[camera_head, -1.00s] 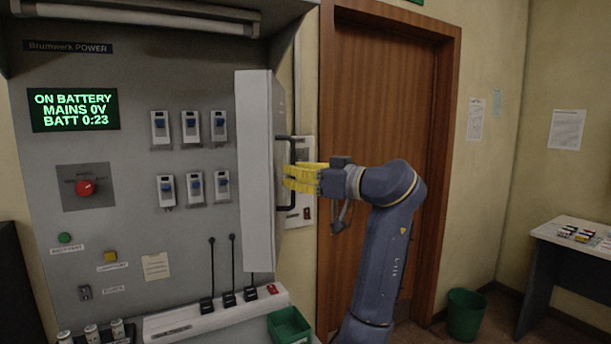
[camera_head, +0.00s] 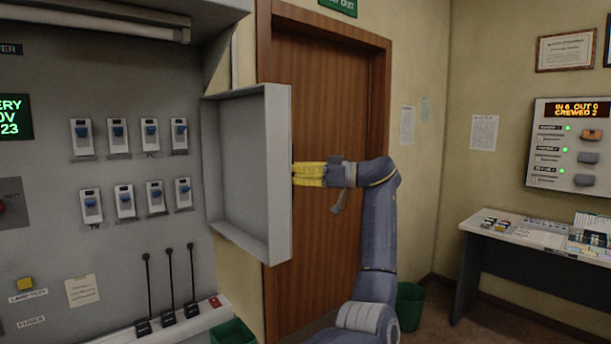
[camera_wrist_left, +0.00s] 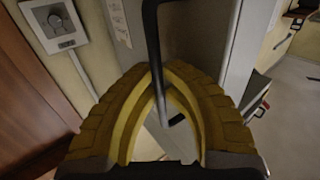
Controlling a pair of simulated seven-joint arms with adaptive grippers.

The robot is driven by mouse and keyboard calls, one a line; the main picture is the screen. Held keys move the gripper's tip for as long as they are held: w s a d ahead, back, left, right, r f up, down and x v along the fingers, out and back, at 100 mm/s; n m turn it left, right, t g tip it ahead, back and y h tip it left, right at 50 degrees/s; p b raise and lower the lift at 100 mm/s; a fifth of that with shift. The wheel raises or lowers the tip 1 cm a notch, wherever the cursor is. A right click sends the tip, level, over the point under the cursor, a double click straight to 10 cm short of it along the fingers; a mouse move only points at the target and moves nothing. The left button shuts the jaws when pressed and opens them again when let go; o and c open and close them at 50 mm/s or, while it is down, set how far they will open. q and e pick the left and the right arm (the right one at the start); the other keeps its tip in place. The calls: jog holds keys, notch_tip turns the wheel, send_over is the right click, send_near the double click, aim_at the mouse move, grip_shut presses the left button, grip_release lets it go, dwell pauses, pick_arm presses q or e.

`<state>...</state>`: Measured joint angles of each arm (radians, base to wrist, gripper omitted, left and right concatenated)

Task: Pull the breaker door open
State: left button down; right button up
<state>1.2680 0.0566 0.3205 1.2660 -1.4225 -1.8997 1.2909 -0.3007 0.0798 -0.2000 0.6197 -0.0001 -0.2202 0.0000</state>
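The grey breaker door (camera_head: 236,160) stands swung out from the console in the head view, its hollow inner face showing. The uncovered breakers (camera_head: 118,136) sit in two rows on the panel. My right gripper is in neither view.
A brown wooden door (camera_head: 325,120) stands close behind my left arm. A green bin (camera_head: 409,305) is on the floor, with a desk (camera_head: 480,232) to its right. Several black levers (camera_head: 170,285) stand on the console ledge below the breaker door.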

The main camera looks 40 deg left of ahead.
pick_arm(q)
jog(key=shift+w, duration=0.35)
jog(key=c, duration=1.5)
grip_release()
jog(key=v, duration=1.2)
